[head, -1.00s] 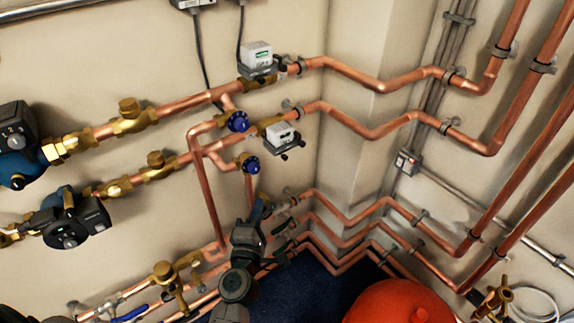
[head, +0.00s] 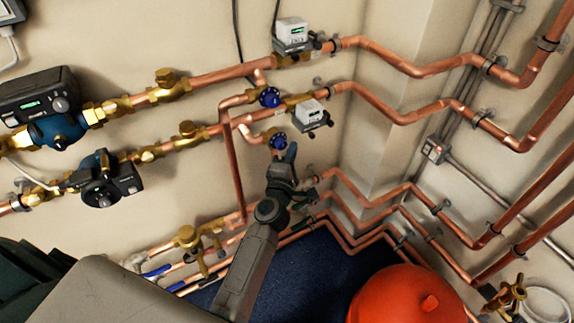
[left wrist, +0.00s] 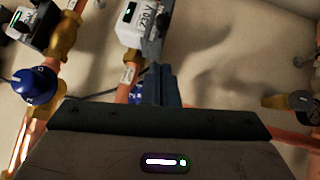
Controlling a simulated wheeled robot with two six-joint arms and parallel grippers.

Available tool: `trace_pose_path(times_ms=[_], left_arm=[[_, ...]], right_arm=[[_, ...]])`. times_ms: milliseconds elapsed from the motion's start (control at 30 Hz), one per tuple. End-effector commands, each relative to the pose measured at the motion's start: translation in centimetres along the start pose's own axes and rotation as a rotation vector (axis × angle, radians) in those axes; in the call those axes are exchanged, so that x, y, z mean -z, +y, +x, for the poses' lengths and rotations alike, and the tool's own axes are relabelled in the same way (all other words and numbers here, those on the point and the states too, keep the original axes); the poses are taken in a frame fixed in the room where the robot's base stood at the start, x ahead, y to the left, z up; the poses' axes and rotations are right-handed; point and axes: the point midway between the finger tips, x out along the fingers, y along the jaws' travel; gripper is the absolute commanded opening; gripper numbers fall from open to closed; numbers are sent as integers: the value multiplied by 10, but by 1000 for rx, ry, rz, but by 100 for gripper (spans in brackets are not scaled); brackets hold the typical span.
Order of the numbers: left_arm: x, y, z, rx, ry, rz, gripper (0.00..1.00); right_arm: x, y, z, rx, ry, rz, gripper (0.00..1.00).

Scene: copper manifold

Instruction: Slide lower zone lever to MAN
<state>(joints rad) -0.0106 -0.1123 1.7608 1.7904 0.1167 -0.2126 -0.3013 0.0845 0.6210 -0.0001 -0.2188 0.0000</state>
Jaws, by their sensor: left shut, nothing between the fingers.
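The lower zone valve (head: 309,113) is a pale box on the second copper pipe, with a small dark lever (head: 328,120) at its lower right. My left gripper (head: 291,154) is shut and empty, just below and left of this valve, apart from it in the picture. In the left wrist view, the shut fingers (left wrist: 158,84) point towards the pale valve box (left wrist: 131,22) and its dark lever side. Whether they touch the lever cannot be told. The lever's marking is too small to read. My right gripper is not in view.
The upper zone valve (head: 291,32) sits on the pipe above. Blue knobs (head: 270,97) and (head: 278,140) stand close left of the lower valve. Pumps (head: 105,178) are at the left. Lower copper pipes run beneath my gripper. A red vessel (head: 400,297) stands at the lower right.

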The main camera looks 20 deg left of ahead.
Motion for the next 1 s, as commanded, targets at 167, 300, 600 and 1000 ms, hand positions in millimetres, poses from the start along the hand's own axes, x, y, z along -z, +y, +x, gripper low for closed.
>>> trace_pose_path(times_ms=[167,300,600,1000], left_arm=[[-20,0,17,0,0,-3,0],[-27,-1,23,1,0,-3,0],[-28,-1,24,1,0,-1,0],[-49,-6,46,0,-1,-2,0]], right_arm=[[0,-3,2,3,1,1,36],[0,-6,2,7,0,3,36],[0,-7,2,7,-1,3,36],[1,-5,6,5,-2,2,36]])
